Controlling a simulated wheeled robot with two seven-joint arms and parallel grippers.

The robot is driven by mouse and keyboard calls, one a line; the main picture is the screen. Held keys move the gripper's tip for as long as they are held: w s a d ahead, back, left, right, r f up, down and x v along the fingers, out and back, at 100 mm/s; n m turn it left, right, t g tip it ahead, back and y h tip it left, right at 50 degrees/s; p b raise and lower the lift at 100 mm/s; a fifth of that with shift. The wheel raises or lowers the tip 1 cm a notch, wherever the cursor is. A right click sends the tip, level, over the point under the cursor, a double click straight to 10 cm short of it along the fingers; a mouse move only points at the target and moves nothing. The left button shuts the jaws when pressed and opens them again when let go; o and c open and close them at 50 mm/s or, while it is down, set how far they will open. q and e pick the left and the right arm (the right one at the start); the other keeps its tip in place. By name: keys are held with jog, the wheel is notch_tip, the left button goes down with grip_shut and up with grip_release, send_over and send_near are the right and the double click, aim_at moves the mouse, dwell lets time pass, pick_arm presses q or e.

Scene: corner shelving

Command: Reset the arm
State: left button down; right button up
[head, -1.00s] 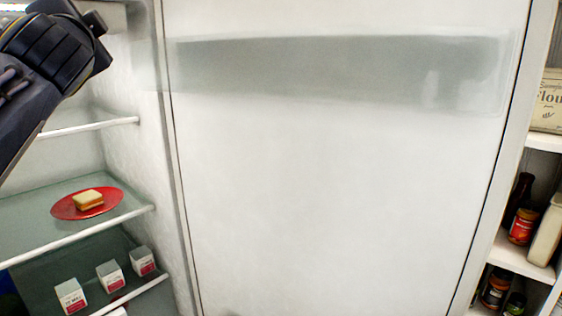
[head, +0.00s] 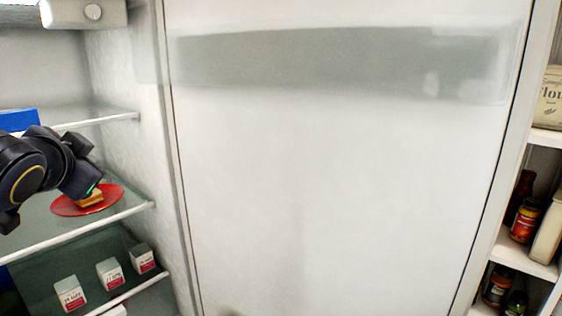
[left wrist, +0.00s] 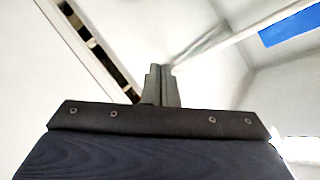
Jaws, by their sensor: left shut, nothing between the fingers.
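My left gripper (left wrist: 161,85) is shut and empty in the left wrist view, its two fingers together against a pale background. In the head view my left arm comes in from the left edge, and its dark wrist (head: 72,170) is over the shelf side, in front of part of a red plate. My right gripper is in neither view.
The red plate (head: 66,208) with a sandwich (head: 90,198) is on a glass shelf at left. Several white cartons (head: 110,273) stand on the shelf below. A large white panel (head: 330,190) fills the middle. Jars (head: 525,222) stand on shelves at right.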

pick_arm(q)
jog(key=s+d+f+n+g+h, duration=0.2)
jog(key=s+d+f, duration=0.2)
jog(key=s+f, duration=0.4)
jog(key=s+d+f+n+g+h, duration=0.2)
jog(key=s+f, duration=0.5)
jog(key=f, duration=0.7)
jog(key=s+d+f+n+g+h, duration=0.3)
jog(key=s+d+f, duration=0.3)
jog(key=f, duration=0.6)
jog(key=s+g, duration=0.1)
jog(key=s, duration=0.1)
jog(key=shift+s+n, duration=0.3)
